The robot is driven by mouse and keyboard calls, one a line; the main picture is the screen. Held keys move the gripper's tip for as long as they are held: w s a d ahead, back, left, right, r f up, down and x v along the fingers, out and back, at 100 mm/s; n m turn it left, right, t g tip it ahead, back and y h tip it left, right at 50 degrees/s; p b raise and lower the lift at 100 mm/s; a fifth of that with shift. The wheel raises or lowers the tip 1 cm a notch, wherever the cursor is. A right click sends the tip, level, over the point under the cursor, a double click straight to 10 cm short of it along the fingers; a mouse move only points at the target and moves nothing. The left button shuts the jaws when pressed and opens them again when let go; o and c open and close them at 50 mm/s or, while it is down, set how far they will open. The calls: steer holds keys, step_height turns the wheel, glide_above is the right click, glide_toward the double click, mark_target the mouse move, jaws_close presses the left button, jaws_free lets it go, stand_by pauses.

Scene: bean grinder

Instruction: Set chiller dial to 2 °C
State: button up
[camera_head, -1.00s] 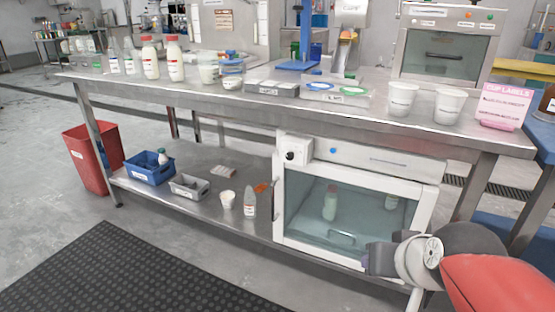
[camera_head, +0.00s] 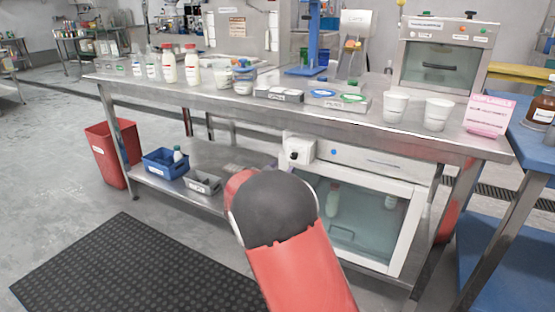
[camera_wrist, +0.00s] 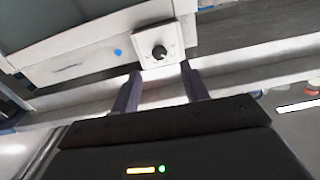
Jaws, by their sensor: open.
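The chiller (camera_head: 345,215) is a white cabinet with a glass door under the steel bench. Its dial (camera_head: 294,154) is a small black knob on a white square plate at the cabinet's upper left corner. In the wrist view the dial (camera_wrist: 159,52) shows on its plate just ahead of my gripper (camera_wrist: 161,82). The two dark fingers are apart, with nothing between them, and point at the plate from either side, the dial lying beyond their tips. The dial's markings are too small to read.
A blue dot (camera_wrist: 118,52) marks the chiller's front panel beside the dial plate. The bench top (camera_head: 240,98) overhangs the chiller. Blue (camera_head: 165,168) and grey (camera_head: 202,183) bins stand on the lower shelf at left. The floor in front has a black mat (camera_head: 125,265).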

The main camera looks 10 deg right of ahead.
mark_target(293, 157)
steer(key=x, duration=0.7)
steer(key=shift+w+d, duration=0.25)
steer(key=shift+d, duration=0.05)
steer(key=shift+c, duration=0.2)
steer(key=shift+f, duration=0.1)
jaws_close()
